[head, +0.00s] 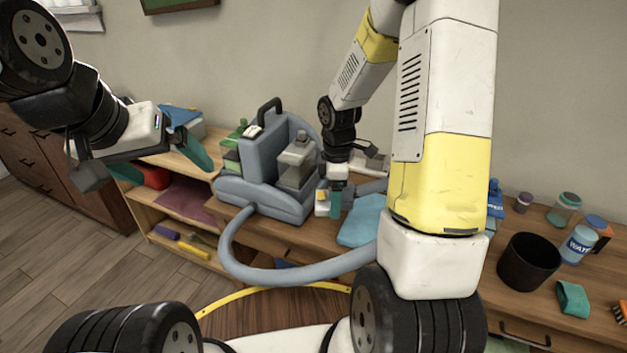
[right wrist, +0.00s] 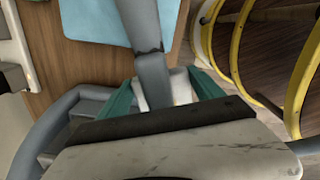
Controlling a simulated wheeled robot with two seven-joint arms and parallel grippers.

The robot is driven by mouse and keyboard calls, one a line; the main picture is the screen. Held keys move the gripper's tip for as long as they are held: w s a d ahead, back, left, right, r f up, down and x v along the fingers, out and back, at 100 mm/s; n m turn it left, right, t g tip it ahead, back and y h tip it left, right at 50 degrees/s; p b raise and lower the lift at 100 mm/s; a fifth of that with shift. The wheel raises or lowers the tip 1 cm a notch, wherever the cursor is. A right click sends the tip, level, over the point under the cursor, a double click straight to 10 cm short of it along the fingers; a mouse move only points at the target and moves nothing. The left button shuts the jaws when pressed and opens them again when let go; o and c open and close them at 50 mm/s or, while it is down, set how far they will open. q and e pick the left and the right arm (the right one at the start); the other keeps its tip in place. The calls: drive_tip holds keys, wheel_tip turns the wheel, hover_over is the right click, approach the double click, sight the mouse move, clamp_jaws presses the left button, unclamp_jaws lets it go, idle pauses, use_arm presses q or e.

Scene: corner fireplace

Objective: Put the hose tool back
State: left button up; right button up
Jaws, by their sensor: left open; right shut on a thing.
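The blue-grey cleaning machine (head: 265,165) stands on the wooden bench, with a clear tank at its front right. Its grey hose (head: 290,272) loops down in front of the bench and passes behind my right arm. My right gripper (head: 335,203) is shut on the hose tool, just right of the machine. In the right wrist view, the tool's grey tube (right wrist: 153,80) runs up from between the teal fingers, with a pale part beside it. The fingers partly hide the tool. My left gripper (head: 166,168) is open and empty, left of the machine.
A light-blue cloth (head: 362,222) lies on the bench beside the right gripper. A black cup (head: 527,262), a teal cloth (head: 573,299) and a water container (head: 578,244) stand or lie at the right. A shelf (head: 150,215) with small items is at the left.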

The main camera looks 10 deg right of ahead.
drive_tip(key=w+f, duration=0.4)
drive_tip(key=w, duration=0.3)
drive_tip(key=shift+w+a, duration=0.15)
drive_tip(key=shift+a, duration=0.3)
drive_tip(key=shift+f, duration=0.35)
drive_tip(key=shift+f, duration=0.35)
drive_tip(key=o, duration=1.6)
